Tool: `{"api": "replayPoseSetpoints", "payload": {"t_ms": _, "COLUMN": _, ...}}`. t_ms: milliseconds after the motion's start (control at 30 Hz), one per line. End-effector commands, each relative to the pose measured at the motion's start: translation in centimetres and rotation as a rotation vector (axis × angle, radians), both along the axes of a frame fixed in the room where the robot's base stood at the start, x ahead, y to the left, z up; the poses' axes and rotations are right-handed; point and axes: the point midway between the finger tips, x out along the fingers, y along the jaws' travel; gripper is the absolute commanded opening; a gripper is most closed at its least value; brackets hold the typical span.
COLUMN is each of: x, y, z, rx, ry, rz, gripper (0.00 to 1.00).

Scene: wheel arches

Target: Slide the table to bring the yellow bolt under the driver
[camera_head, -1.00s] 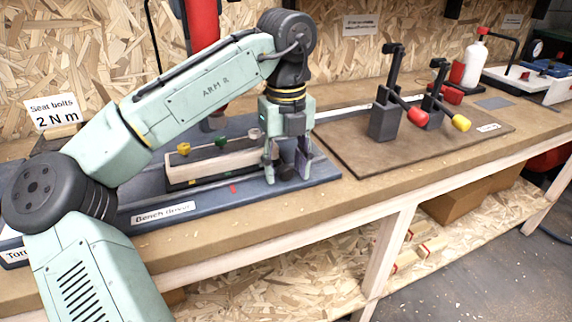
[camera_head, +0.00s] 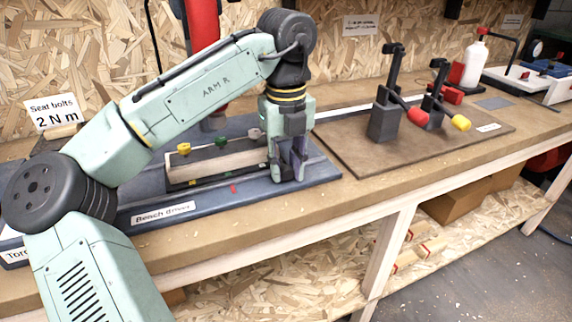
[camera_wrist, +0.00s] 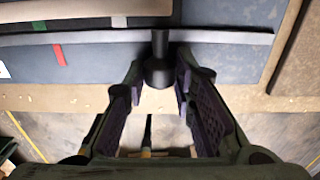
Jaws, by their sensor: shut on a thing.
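The sliding table (camera_head: 205,170) is a long pale block on the blue-grey bench driver base (camera_head: 240,190). It carries a yellow bolt (camera_head: 184,148) at its left end, a green bolt (camera_head: 221,141) in the middle and a whitish bolt (camera_head: 254,134) at the right. The table's edge also shows in the wrist view (camera_wrist: 80,10). A dark knob (camera_wrist: 159,72) stands at the table's front right. My gripper (camera_head: 289,178) points down and is shut on this knob; in the head view its fingers hide it. The red driver (camera_head: 203,35) stands behind the table; its tip is hidden behind my arm.
A red mark (camera_head: 233,188) is on the base's front. Right of the base, a brown board (camera_head: 350,150) carries toggle clamps with red (camera_head: 417,116) and yellow (camera_head: 461,123) handles. The bench front edge is clear.

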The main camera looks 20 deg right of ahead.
Motion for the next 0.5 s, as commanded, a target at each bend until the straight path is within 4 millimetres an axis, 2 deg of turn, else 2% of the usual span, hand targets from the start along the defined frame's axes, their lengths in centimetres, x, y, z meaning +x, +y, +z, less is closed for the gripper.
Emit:
{"api": "replayPoseSetpoints", "payload": {"t_ms": 267, "x": 0.0, "y": -0.5, "z": 0.3, "rx": -0.002, "ry": 0.001, "rz": -0.002, "gripper": 0.0}}
{"api": "replayPoseSetpoints", "payload": {"t_ms": 500, "x": 0.1, "y": -4.8, "z": 0.7, "rx": -0.004, "ry": 0.005, "rz": -0.006, "gripper": 0.0}}
